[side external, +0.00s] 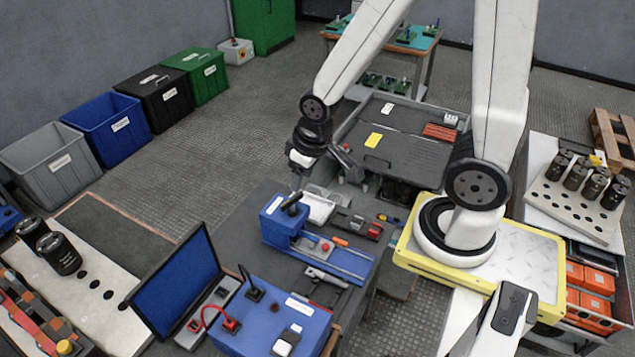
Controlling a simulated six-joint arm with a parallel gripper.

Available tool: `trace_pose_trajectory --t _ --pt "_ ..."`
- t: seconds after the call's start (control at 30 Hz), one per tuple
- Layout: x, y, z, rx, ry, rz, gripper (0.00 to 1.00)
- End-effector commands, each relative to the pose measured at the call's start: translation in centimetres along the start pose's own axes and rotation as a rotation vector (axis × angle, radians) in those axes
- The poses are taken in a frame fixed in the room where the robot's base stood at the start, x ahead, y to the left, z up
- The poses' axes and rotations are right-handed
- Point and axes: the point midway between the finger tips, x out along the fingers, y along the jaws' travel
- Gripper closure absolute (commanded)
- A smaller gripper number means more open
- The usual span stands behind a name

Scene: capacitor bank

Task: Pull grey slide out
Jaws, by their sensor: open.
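A blue bench fixture (273,226) stands on the dark bench in the middle, with a black lever on top and a long blue bed running to the right. A grey rail-like part (338,259) lies along that bed; it may be the grey slide, but I cannot tell for sure. Another small grey piece (325,279) lies in front of the bed. My gripper (296,184) is above the fixture's left end, near the black lever. It is small in the view, open, and holds nothing that I can see. Whether it touches the lever is unclear.
A blue tester box (270,318) and a laptop (180,285) stand in front. A red-and-grey tool (357,225) lies behind the fixture. Black capacitors stand in a white rack (95,285) at left and another (572,198) at right. Bins (120,125) line the wall.

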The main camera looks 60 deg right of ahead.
Motion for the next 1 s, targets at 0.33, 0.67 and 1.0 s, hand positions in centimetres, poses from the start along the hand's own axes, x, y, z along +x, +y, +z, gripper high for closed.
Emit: trace_pose_trajectory --t 0.33,0.67,1.0 --pt "6.0 3.7 -0.9 -0.003 0.003 0.030 0.47" --pt "12.4 7.0 0.1 -0.010 0.013 0.035 0.47" --pt "19.1 9.4 2.9 -0.008 0.032 0.017 0.47"
